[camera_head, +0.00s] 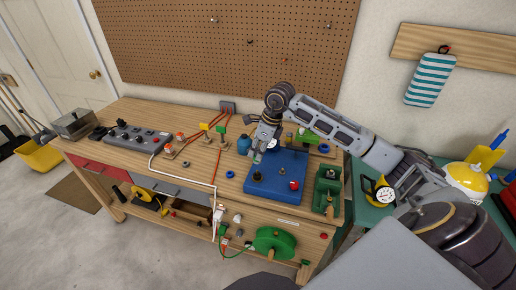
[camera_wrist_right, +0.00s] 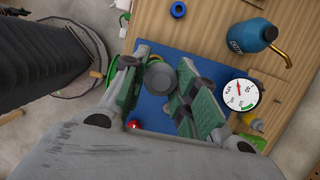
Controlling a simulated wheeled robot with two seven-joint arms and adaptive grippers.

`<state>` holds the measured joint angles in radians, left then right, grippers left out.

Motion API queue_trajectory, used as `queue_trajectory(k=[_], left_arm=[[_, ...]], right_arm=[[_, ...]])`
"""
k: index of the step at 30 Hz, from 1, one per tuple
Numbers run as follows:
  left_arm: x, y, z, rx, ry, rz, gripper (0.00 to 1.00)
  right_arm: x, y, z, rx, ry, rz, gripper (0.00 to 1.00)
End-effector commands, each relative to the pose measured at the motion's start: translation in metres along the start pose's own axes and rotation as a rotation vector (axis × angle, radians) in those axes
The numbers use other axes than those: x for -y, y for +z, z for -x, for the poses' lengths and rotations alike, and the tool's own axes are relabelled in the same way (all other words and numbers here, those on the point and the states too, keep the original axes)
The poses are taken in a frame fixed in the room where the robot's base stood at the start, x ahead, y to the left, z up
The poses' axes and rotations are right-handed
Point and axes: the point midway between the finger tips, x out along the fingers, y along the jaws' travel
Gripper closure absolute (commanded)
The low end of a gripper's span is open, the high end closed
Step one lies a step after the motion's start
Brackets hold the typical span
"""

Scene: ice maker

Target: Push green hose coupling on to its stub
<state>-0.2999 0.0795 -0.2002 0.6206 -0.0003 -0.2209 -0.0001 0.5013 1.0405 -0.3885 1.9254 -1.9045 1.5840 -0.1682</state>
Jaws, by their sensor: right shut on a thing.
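My right gripper (camera_head: 260,149) is low over the back left of the blue box (camera_head: 277,190). A small green piece, which looks like the green hose coupling (camera_head: 257,157), shows at its fingertips. In the right wrist view the fingers (camera_wrist_right: 160,88) stand on both sides of a grey round part (camera_wrist_right: 160,77), with green surfaces along them. I cannot tell there where coupling and fingers part. A short dark stub or knob (camera_head: 257,176) stands on the box's left part, below the gripper. Whether the coupling touches any stub is hidden. My left gripper is not in view.
A red button (camera_head: 294,185) is on the box. A green bin (camera_head: 327,190) stands to its right. A blue ring (camera_head: 230,174) lies on bare wood to its left.

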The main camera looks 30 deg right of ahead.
Motion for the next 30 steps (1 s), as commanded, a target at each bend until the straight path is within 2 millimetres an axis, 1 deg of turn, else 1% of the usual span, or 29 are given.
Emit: queue_trajectory(k=[3,10,18,24,30], left_arm=[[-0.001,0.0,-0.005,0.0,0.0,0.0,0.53],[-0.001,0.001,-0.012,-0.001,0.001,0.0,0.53],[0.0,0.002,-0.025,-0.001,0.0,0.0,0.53],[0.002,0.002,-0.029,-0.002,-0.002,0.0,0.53],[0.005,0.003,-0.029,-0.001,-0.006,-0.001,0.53]], right_arm=[[0.0,-0.003,-0.009,0.0,0.0,-0.001,1.0],[0.0,-0.006,-0.022,0.001,0.0,-0.001,1.0],[0.0,-0.011,-0.037,0.001,-0.001,0.0,1.0],[0.0,-0.013,-0.042,0.0,-0.001,0.0,1.0],[0.0,-0.013,-0.042,0.0,0.0,0.0,1.0]])
